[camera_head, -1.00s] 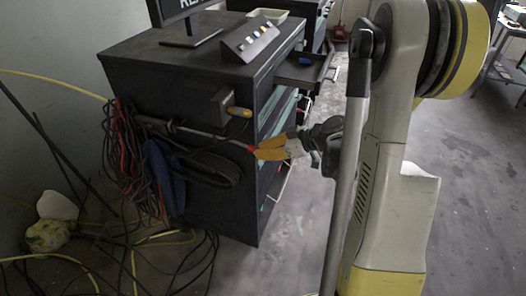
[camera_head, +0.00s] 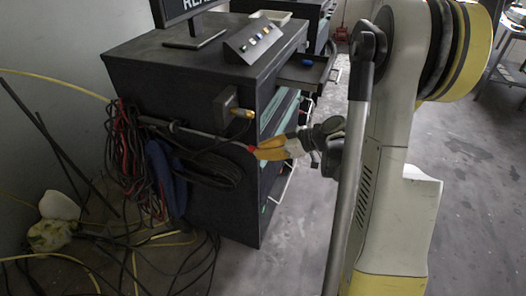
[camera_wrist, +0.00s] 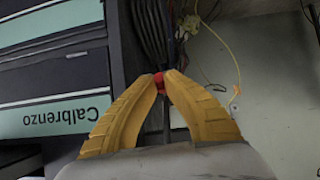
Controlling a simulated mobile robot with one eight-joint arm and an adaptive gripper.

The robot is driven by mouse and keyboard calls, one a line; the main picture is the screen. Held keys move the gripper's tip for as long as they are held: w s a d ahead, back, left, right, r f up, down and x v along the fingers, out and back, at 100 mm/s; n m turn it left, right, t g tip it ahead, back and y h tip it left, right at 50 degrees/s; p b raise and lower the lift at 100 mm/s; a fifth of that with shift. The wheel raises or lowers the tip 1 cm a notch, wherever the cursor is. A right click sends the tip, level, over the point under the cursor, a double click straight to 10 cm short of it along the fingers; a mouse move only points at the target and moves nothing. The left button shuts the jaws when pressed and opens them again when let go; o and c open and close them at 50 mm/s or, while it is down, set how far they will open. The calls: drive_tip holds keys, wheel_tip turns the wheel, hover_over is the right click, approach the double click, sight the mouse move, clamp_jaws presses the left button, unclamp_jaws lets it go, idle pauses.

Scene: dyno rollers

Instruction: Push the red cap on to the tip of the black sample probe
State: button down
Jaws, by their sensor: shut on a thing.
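The red cap (camera_head: 251,148) is small and sits between the yellow fingertips of my gripper (camera_head: 257,152), beside the cabinet's near corner. The wrist view also shows the red cap (camera_wrist: 159,80) pinched by both fingertips of my gripper (camera_wrist: 163,84). A slender rod, which looks like the sample probe (camera_head: 205,133), runs along the cabinet's side, and its right end meets the cap. I cannot tell how far the cap sits over the tip, as the fingers and cap cover it.
The dark cabinet (camera_head: 150,75) carries a switch box (camera_head: 252,42) and a monitor. A small box with a yellow fitting (camera_head: 242,113) sticks out just above the rod. Red and black cables (camera_head: 125,150) and a blue hanging item (camera_head: 165,180) hang at left. Loose cables lie on the floor.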

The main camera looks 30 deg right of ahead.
drive_tip(key=c, duration=1.5)
unclamp_jaws()
drive_tip(key=shift+w, duration=0.1)
drive_tip(key=shift+c, duration=0.2)
drive_tip(key=v, duration=1.2)
drive_tip(key=s+a+r+m+g+h, duration=0.1)
drive_tip(key=s+a+r+m+h, duration=0.1)
drive_tip(key=a, duration=0.8)
drive_tip(key=s+a+r+m+g+h, duration=0.1)
drive_tip(key=s+a+r+m+h, duration=0.1)
drive_tip(key=s+a+m+h, duration=0.3)
drive_tip(key=s+a, duration=0.3)
drive_tip(key=a, duration=0.3)
drive_tip(key=shift+s+m, duration=0.4)
